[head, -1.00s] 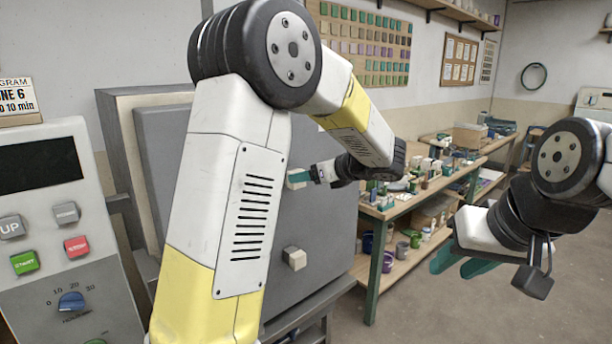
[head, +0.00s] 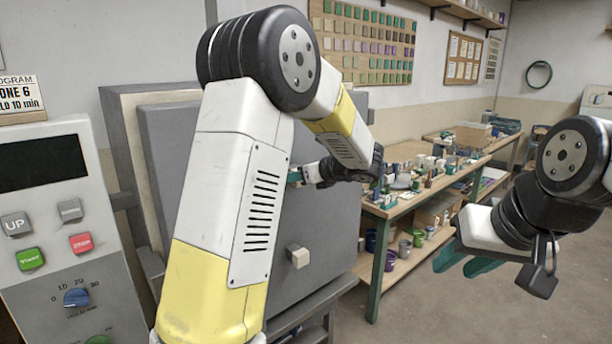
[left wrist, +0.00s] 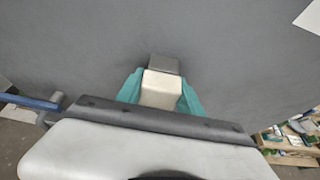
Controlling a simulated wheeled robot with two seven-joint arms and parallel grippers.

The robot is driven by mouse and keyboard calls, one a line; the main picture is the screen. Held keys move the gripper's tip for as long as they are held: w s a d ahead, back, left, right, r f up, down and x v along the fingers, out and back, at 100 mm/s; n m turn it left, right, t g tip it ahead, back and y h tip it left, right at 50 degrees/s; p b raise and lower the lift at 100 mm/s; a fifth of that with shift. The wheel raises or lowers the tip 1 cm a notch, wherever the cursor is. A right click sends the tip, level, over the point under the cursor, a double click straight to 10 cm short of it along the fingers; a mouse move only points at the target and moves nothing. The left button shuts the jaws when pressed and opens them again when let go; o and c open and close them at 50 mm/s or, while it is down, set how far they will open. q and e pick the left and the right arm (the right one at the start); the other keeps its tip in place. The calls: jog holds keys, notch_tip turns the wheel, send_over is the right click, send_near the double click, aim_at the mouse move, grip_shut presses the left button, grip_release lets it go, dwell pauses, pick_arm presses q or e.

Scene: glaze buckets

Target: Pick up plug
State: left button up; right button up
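The plug (left wrist: 162,88) is a small cream block with a dark grey block just beyond it, against the grey kiln door in the left wrist view. My left gripper (left wrist: 162,96) has a teal finger on each side of it, with no gap showing, so it looks shut on the plug. In the head view my left gripper (head: 294,176) is at the door, partly hidden by my own arm, which also hides the plug there. A second cream block (head: 298,257) sticks out lower on the door. My right gripper (head: 457,268) is open and empty, away from the kiln.
The grey kiln door (head: 335,215) fills the middle. A control panel (head: 65,240) with buttons and a dial stands at the left. A workbench (head: 405,205) with pots and small items runs along the wall. The floor beneath my right gripper is clear.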

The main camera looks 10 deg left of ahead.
pick_arm(q)
grip_shut()
jog(key=shift+r, duration=0.1)
jog(key=shift+s+d, duration=0.1)
jog(key=shift+d, duration=0.05)
jog(key=s+d, duration=1.1)
jog(key=d, duration=0.3)
